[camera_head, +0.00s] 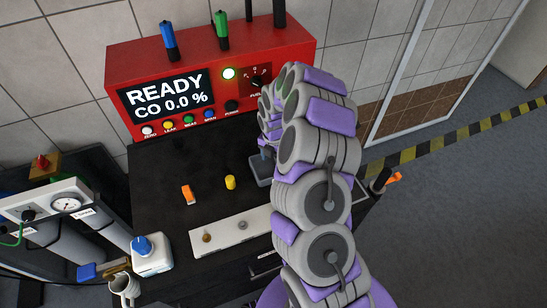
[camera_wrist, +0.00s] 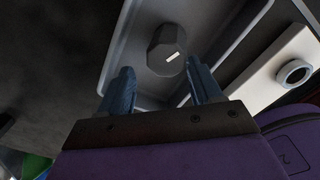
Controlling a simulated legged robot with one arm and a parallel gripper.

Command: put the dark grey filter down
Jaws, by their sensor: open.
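The dark grey filter (camera_wrist: 166,50) is a faceted, knob-like piece with a white mark on its face. In the wrist view it sits in a shallow grey tray (camera_wrist: 108,62), just beyond my fingertips. My gripper (camera_wrist: 160,76) is open, with one blue-grey finger on each side below the filter. I see a gap between the fingers and cannot tell whether either touches it. In the head view the grey tray (camera_head: 261,172) shows only in part beside my arm, and the filter is hidden there.
A white strip (camera_head: 225,232) with round fittings lies at the bench's front. An orange piece (camera_head: 188,194) and a yellow cylinder (camera_head: 230,182) stand on the black bench (camera_head: 165,215). A red analyser (camera_head: 205,75) reading READY, CO 0.0 % stands behind. Gauges (camera_head: 67,205) and cylinders are at left.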

